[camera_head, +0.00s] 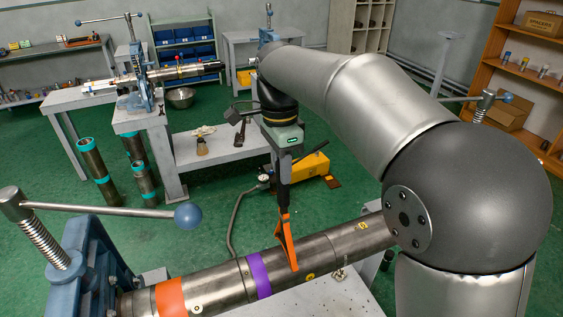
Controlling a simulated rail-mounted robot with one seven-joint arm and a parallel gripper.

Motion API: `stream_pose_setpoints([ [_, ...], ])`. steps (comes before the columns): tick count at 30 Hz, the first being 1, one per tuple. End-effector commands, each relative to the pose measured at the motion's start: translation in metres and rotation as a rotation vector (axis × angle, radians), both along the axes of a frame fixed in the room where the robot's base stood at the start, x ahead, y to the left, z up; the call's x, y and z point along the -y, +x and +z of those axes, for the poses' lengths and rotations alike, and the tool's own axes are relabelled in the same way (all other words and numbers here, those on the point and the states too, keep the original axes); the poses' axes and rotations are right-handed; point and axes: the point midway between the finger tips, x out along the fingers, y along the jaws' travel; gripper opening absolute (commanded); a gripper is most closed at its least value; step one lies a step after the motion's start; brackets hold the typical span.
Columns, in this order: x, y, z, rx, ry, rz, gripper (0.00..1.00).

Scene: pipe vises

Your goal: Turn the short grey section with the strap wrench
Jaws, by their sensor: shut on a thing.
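A long grey metal pipe (215,285) runs across the front, with an orange band (170,297) and a purple band (259,275). Joint lines divide it; a grey section (318,247) with a yellow mark lies right of the purple band. I cannot tell for certain which section is the short one. My gripper (284,190) is above the pipe, pointing down, shut on the strap wrench (286,243). The orange wrench hangs down against the near side of the pipe, just right of the purple band. Whether its strap goes around the pipe is hidden.
A blue vise (85,262) with a long handle (110,209) holds the pipe at left. My arm covers the pipe's right end. Behind stand a grey bench (235,150), a yellow pump (300,172) with a hose, and upright pipes (95,172) on the green floor.

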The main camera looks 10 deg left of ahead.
Motion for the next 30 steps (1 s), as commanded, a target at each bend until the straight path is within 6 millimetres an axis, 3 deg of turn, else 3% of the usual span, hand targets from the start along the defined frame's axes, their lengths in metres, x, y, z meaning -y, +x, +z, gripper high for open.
stream_pose_setpoints([
  [13,0.000,0.000,0.000,0.002,0.001,0.000,0.00],
  [30,0.001,-0.001,-0.017,0.002,0.001,0.000,0.00],
])
